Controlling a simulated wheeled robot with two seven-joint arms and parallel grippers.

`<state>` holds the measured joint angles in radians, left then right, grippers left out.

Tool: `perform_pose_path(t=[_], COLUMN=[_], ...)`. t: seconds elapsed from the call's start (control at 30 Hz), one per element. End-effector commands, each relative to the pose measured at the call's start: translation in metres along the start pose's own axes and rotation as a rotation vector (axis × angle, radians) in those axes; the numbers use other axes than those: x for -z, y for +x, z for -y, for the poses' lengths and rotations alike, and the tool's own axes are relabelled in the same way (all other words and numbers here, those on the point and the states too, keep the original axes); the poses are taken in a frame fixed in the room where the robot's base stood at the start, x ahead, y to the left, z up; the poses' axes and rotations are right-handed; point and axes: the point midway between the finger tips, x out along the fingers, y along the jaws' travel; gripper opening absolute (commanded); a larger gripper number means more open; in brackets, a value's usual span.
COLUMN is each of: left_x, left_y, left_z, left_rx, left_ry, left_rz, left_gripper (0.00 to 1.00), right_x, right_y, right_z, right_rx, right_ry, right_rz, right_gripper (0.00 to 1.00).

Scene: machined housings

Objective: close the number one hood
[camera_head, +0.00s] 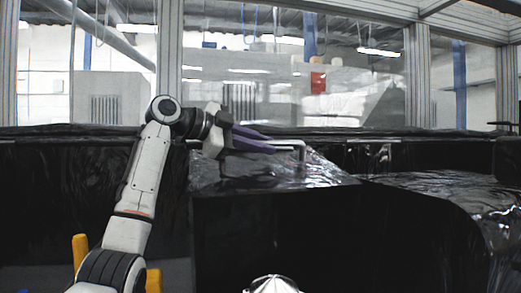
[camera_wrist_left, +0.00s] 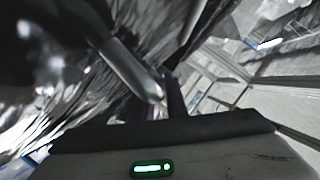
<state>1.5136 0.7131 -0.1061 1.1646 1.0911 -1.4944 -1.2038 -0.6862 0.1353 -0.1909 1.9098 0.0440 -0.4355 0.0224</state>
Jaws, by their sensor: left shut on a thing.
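A hood with a glossy, wrinkled black top (camera_head: 325,176) stands ahead of me in the head view. A pale metal bar handle (camera_head: 302,151) is on its top; the bar also shows close up in the left wrist view (camera_wrist_left: 132,72). My left gripper (camera_head: 268,142) reaches in from the left above the hood and is shut on the handle. Its dark purple fingers lie along the bar, and the exact contact is hidden. No number is readable on the hood. My right gripper is not in view.
A second black glossy surface (camera_head: 435,185) lies to the right. A low black wall runs behind, below framed glass panels (camera_head: 290,90). Yellow posts (camera_head: 80,250) stand at lower left. A shiny cone-shaped thing (camera_head: 272,285) shows at the bottom edge.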

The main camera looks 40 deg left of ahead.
Motion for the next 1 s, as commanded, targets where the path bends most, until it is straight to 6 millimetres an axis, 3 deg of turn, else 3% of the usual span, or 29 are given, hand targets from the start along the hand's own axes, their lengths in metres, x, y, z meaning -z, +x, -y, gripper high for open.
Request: perform_pose_path(t=[0.27, 0.5, 0.8, 1.0], left_x=[0.040, 0.085, 0.123, 0.133], left_y=[-0.016, -0.035, -0.050, -0.054], left_z=[-0.047, -0.100, -0.160, -0.181], left_rx=[0.055, 0.120, 0.185, 0.207], left_ry=[0.144, 0.305, 0.466, 0.521], left_rz=[0.001, 0.003, 0.004, 0.003], left_gripper=[0.00, 0.00, 0.00, 0.00], right_x=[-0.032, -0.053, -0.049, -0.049], right_y=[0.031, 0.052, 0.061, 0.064], right_z=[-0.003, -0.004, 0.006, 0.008], right_rx=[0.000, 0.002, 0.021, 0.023], right_ry=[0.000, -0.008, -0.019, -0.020], right_rz=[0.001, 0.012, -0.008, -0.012], right_gripper=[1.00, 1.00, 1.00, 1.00])
